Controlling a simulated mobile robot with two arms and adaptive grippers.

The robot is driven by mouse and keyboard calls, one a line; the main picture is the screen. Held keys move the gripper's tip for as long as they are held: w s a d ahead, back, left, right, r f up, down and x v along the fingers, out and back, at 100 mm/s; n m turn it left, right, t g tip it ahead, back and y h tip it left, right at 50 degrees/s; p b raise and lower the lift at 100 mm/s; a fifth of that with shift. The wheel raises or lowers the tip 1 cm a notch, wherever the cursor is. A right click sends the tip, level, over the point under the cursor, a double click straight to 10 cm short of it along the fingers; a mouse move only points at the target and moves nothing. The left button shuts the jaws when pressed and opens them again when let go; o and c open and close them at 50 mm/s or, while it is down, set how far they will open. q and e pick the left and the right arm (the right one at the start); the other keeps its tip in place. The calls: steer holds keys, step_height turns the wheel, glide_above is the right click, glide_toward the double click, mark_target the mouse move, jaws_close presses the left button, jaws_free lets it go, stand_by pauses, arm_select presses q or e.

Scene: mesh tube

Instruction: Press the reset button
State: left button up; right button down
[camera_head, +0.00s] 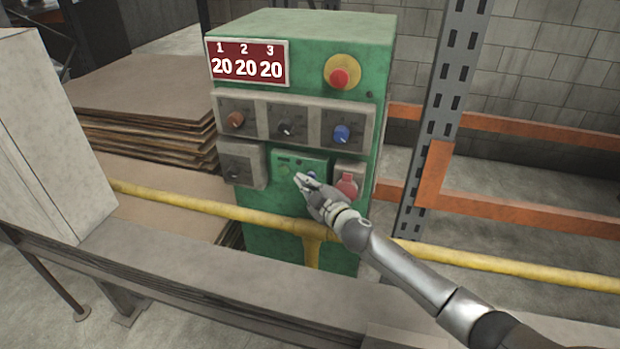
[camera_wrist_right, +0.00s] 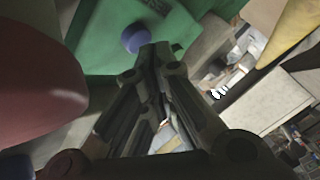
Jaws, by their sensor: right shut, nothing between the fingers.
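A green control cabinet (camera_head: 290,30) stands behind a yellow rail. Low on its front is a small green panel (camera_head: 283,157) with a blue button (camera_head: 312,176), partly hidden by my gripper. In the right wrist view the blue button (camera_wrist_right: 148,38) is just beyond the fingertips; I cannot tell whether they touch. My left gripper is not in view.
Right of the green panel is a red socket cover (camera_head: 347,185), large and close in the wrist view (camera_wrist_right: 35,75). Knobs, a red stop button (camera_head: 339,79) and a display reading 20 20 20 (camera_head: 247,65) are above. The yellow rail (camera_head: 215,208) passes below my gripper.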

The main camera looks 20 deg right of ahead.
stand_by(0.4)
steer(key=shift+w+d, duration=0.1)
steer(key=shift+w+d, duration=0.15)
steer(key=shift+w, duration=0.1)
steer(key=shift+s, duration=0.1)
stand_by(0.3)
steer(key=shift+s+a, duration=0.2)
steer(key=shift+s, duration=0.05)
steer(key=s+a+p, duration=0.2)
steer(key=s+a, duration=0.1)
steer(key=s, duration=0.2)
steer(key=shift+a, duration=0.2)
stand_by(0.3)
